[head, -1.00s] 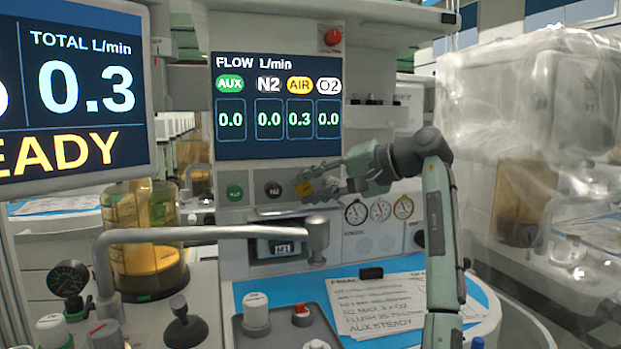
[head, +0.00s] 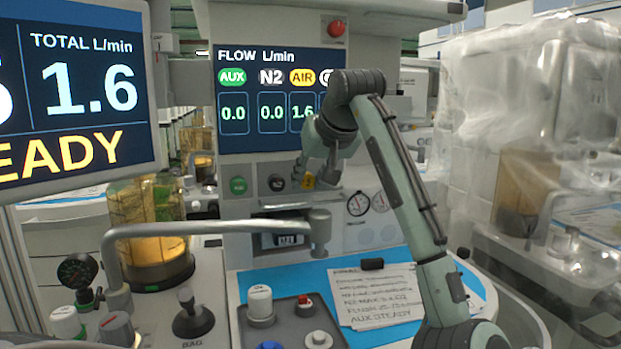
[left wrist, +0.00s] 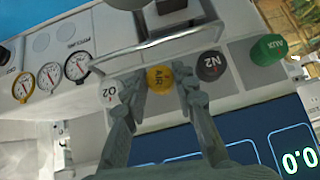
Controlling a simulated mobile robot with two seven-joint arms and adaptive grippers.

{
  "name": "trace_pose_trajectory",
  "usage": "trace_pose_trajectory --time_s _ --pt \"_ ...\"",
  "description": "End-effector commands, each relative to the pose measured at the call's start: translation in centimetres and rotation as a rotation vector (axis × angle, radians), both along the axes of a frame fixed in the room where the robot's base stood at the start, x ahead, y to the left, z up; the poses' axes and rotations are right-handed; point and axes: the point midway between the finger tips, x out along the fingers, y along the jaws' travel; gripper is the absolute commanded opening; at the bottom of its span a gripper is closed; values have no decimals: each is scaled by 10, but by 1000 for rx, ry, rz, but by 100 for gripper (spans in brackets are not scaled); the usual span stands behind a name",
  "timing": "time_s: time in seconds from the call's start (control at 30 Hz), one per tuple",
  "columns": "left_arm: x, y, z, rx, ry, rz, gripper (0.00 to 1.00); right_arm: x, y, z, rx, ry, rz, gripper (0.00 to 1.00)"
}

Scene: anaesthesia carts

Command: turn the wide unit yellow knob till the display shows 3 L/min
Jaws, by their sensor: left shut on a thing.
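The yellow AIR knob (head: 308,181) sits on the front panel of the wide unit, partly hidden by my left gripper (head: 313,172). In the left wrist view the yellow knob (left wrist: 159,78) lies between the two fingers of my left gripper (left wrist: 158,82), which is shut on it. The flow display (head: 262,102) reads AUX 0.0, N2 0.0 and AIR 1.6; my arm hides the O2 reading. The large screen (head: 85,90) at the left shows TOTAL 1.6 L/min. My right gripper is not in view.
The black N2 knob (left wrist: 211,66) and white O2 knob (left wrist: 112,94) flank the yellow one closely; the green AUX knob (left wrist: 268,49) is beyond N2. A metal bar (left wrist: 150,52) runs along the knob row. Round gauges (left wrist: 50,76) sit beside it. A grey swing arm (head: 215,229) crosses below.

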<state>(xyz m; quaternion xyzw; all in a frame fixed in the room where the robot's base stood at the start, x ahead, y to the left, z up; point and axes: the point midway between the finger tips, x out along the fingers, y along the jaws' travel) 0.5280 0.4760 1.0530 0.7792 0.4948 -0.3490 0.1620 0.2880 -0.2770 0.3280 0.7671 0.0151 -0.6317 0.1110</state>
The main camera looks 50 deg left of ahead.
Motion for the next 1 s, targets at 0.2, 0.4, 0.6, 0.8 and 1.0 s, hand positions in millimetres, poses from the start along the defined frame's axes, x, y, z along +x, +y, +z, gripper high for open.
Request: trace_pose_trajectory --time_s 0.2,0.4,0.6,0.8,1.0 --pt "-3 1 1 -96 -187 1 0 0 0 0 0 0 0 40" --pt "-4 2 0 -183 -355 1 0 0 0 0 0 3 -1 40" --pt "-6 2 -2 -270 -522 1 0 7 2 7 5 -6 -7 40" --pt "-7 3 -4 -349 -675 1 0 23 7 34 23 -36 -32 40" --pt "-8 4 -5 -411 -795 0 0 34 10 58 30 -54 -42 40"
